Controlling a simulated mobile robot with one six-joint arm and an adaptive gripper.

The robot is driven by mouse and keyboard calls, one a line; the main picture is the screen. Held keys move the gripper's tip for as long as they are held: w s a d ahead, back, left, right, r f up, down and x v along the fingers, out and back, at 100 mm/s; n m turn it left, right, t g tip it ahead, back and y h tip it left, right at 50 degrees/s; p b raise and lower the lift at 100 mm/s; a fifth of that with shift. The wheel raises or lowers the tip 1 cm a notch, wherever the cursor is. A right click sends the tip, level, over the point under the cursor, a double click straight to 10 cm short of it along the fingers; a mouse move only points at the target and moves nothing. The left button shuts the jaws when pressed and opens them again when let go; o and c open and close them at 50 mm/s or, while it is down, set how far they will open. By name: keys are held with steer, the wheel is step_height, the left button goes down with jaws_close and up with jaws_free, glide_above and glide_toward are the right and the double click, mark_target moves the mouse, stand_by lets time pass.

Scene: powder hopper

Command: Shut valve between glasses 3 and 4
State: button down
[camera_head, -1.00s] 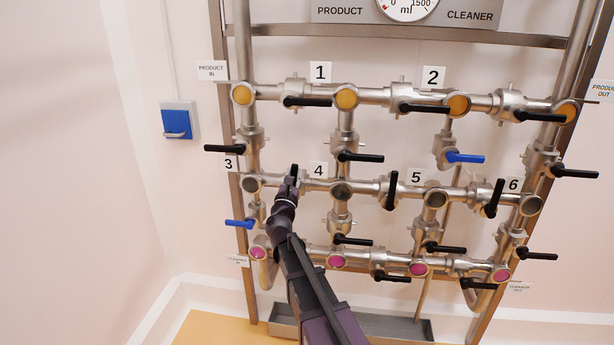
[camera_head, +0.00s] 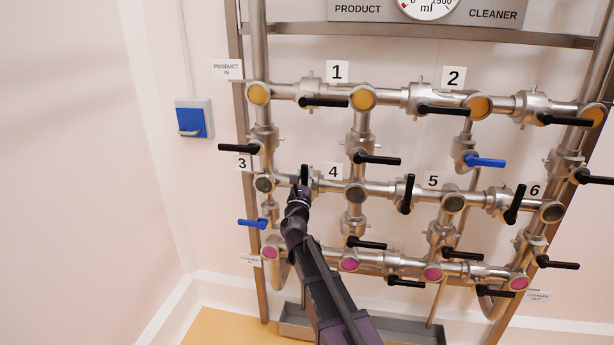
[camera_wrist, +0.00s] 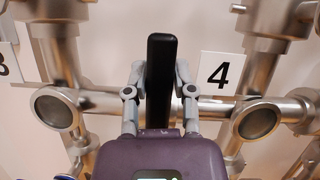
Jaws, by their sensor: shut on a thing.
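The valve handle between glasses 3 and 4 is a black bar (camera_wrist: 161,85), standing upright across the horizontal pipe. It also shows in the head view (camera_head: 305,173). My gripper (camera_wrist: 160,74) is shut on this handle, one finger on each side of it. In the head view my gripper (camera_head: 303,181) reaches the handle from below. Glass 3 (camera_wrist: 56,109) is left of the handle and glass 4 (camera_wrist: 257,121) right of it; the head view shows glass 3 (camera_head: 264,184) and glass 4 (camera_head: 354,193) too. The valve body is largely hidden behind my gripper.
Other black handles stick out nearby, such as one above right (camera_head: 377,160) and one upright (camera_head: 406,193) past glass 4. A blue handle (camera_head: 252,223) is below left. A blue wall box (camera_head: 193,119) hangs on the left wall.

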steer(key=shift+a, duration=0.55)
steer(key=c, duration=0.7)
jaws_free()
steer(key=shift+w, duration=0.1)
steer(key=shift+o, duration=1.1)
steer(key=shift+a+f, duration=0.1)
steer(key=shift+a, duration=0.1)
steer(key=shift+d, duration=0.2)
